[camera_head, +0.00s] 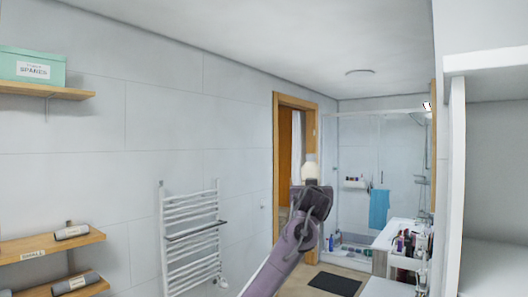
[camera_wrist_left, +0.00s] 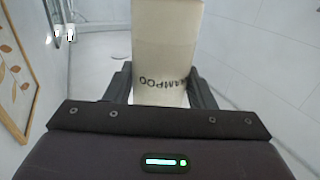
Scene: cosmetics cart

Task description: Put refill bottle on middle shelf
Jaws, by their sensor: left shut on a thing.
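My left gripper (camera_head: 313,192) is raised near the middle of the head view. It is shut on a cream refill bottle (camera_head: 311,172), held upright. In the left wrist view the bottle (camera_wrist_left: 165,40) stands between the two fingers (camera_wrist_left: 160,88) and bears dark "SHAMPOO" lettering; its top is cut off. Wooden wall shelves are at the left: a top shelf (camera_head: 75,93), one below it (camera_head: 15,249) with a "SMALL" label, and a lower one (camera_head: 35,292). The bottle is far from them. My right gripper is not in view.
A green "SPARES" box (camera_head: 30,67) is on the top shelf. Dark-and-white rolls (camera_head: 72,232) lie on the lower ones. A towel radiator (camera_head: 190,235) is on the wall. A white cabinet (camera_head: 455,180) rises at the right; a crowded cart (camera_head: 412,243) stands beyond.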

